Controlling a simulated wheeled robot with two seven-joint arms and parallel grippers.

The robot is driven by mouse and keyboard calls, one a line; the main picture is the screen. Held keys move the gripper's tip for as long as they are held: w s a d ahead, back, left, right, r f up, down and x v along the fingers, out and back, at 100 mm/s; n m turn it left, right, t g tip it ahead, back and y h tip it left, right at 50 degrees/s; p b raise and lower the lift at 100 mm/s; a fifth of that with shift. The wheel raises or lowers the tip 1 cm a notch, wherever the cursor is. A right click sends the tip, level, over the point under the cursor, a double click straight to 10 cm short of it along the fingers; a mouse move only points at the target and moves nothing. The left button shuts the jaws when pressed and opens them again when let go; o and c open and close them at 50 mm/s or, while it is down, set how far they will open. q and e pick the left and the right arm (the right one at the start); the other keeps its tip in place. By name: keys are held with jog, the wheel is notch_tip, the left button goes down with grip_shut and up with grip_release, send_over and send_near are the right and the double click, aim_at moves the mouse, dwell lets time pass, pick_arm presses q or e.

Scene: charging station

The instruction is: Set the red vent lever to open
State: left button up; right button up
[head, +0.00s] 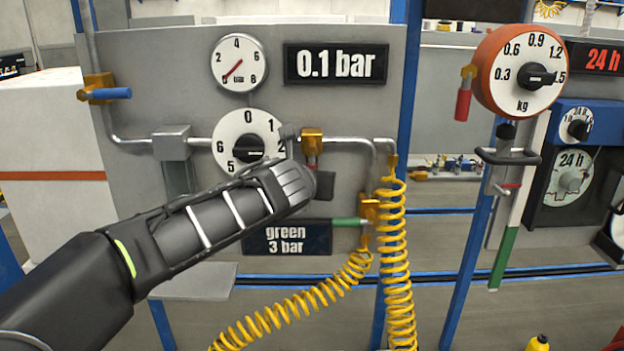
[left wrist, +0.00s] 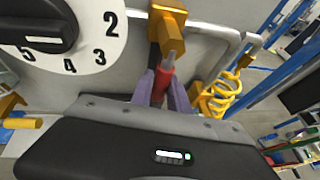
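In the left wrist view a red lever (left wrist: 162,84) hangs from a brass valve (left wrist: 168,24) and points down toward the camera. My left gripper (left wrist: 163,88) has one finger on each side of it, and both fingers look close against it. In the head view the brass valve (head: 312,140) sits on the pipe right of the numbered dial. Another red-handled lever (head: 463,104) hangs beside the orange kg scale. My right gripper is not in view.
A pressure gauge (head: 238,63) reads near zero and a display (head: 336,64) shows 0.1 bar. The numbered dial (head: 231,133) is close beside my left gripper. Yellow coiled hoses (head: 396,250) hang to its right, near a green-handled valve (head: 349,222). A blue-handled valve (head: 110,93) is at left.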

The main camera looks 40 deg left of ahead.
pick_arm(q)
jog(key=o, duration=0.4)
jog(key=v, duration=0.7)
jog(key=shift+s+d, duration=0.2)
jog(key=shift+s, duration=0.1)
jog(key=shift+r, duration=0.1)
